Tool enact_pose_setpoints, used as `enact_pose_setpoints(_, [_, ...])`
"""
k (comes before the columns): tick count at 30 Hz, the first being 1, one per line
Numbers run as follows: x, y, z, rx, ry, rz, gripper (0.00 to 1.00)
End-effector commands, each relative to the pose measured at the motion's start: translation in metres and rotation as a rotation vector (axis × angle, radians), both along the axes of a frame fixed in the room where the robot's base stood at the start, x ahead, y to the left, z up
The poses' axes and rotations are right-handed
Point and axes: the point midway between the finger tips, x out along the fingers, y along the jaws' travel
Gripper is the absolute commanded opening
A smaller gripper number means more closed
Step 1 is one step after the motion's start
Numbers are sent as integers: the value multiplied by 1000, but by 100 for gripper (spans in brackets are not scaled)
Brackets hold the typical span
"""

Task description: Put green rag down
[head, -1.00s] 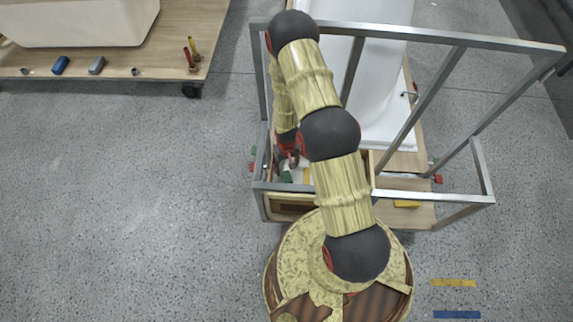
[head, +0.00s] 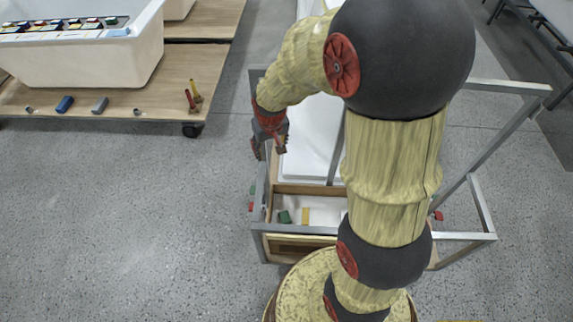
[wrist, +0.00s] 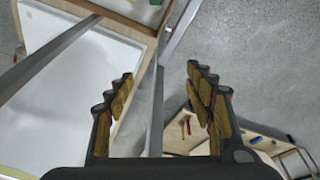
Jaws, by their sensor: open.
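A small green item (head: 285,217), which looks like the green rag, lies in a shallow wooden-walled tray (head: 305,189) at the near end of the cart in the head view. A bit of green (wrist: 155,2) also shows at the top edge of the wrist view. My gripper (head: 268,149) is open above the cart's left side, beyond the tray and apart from the rag. In the wrist view my gripper's (wrist: 160,82) fingers are spread with nothing held between them; a metal bar passes beyond the gap.
A metal frame (head: 482,205) surrounds the cart, with rails close to my arm. A yellow item (head: 305,215) lies beside the rag. A white tub shell (head: 310,135) lies on the cart. Another wooden cart (head: 150,100) stands at the upper left. Open floor (head: 120,220) lies to the left.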

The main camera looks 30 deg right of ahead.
Motion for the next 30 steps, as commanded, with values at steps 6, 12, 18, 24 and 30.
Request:
enact_pose_setpoints(6, [-40,18,83,-2,-72,27,54])
enact_pose_setpoints(12, [-88,34,140,3,-131,54,54])
enact_pose_setpoints(18, [-143,49,181,12,-188,85,54])
enact_pose_setpoints(24, [-189,60,202,24,-231,113,54])
enact_pose_setpoints(30, [-209,64,207,30,-247,127,54])
